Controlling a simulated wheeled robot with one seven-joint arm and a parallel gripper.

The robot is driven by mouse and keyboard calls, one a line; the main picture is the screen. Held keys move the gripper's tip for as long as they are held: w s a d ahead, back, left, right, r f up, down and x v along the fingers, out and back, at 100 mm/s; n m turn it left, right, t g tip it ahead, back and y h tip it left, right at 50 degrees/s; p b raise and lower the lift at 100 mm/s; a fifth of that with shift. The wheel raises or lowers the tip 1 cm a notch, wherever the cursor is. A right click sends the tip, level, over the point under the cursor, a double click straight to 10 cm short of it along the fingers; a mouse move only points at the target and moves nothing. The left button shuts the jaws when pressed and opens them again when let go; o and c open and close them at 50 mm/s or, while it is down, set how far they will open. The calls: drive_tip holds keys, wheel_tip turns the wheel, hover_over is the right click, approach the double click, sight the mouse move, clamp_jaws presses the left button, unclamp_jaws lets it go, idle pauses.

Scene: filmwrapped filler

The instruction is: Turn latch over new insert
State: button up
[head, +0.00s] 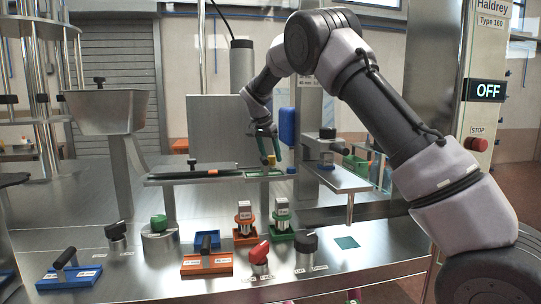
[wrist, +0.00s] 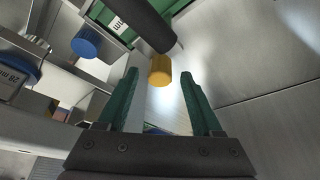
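My gripper (head: 266,146) is above the narrow metal rail at the centre in the head view. In the wrist view its two green fingers (wrist: 160,78) are apart, with nothing clamped between them. A yellow cylindrical knob (wrist: 160,70) shows in the gap between the fingertips; it also shows in the head view (head: 271,160). I cannot tell whether the fingers touch it. A green part with a white label (wrist: 118,22), possibly the insert, lies beyond, partly hidden by a dark cylinder (wrist: 150,22). The latch's shape and angle are not clear.
A blue round knob (wrist: 87,42) is close on the left in the wrist view. Orange (head: 246,234) and green (head: 281,232) holders with labelled blocks stand on the metal table. Several handled tools and knobs line its front. A sign reads OFF (head: 486,90).

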drive_tip(key=v, duration=1)
drive_tip(key=shift+s+r, duration=0.2)
drive_tip(key=shift+r, duration=0.15)
drive_tip(key=s+d+r+n+y, duration=0.15)
drive_tip(key=s+d+r, duration=0.25)
drive_tip(key=s+d, duration=0.5)
drive_tip(key=s+d+r+m+y, duration=0.1)
drive_tip(key=s+d+r+y, duration=0.25)
drive_tip(key=s+d, duration=0.55)
drive_tip(key=s+d+f+n+t, duration=0.1)
drive_tip(key=s+d, duration=0.3)
drive_tip(key=s, duration=0.5)
drive_tip(key=s+d+f+n+t, duration=0.1)
drive_tip(key=s+d+f, duration=0.3)
drive_tip(key=s, duration=0.6)
drive_tip(key=shift+s+d+t, duration=0.15)
drive_tip(key=shift+s+t, duration=0.1)
drive_tip(key=shift+t, duration=0.55)
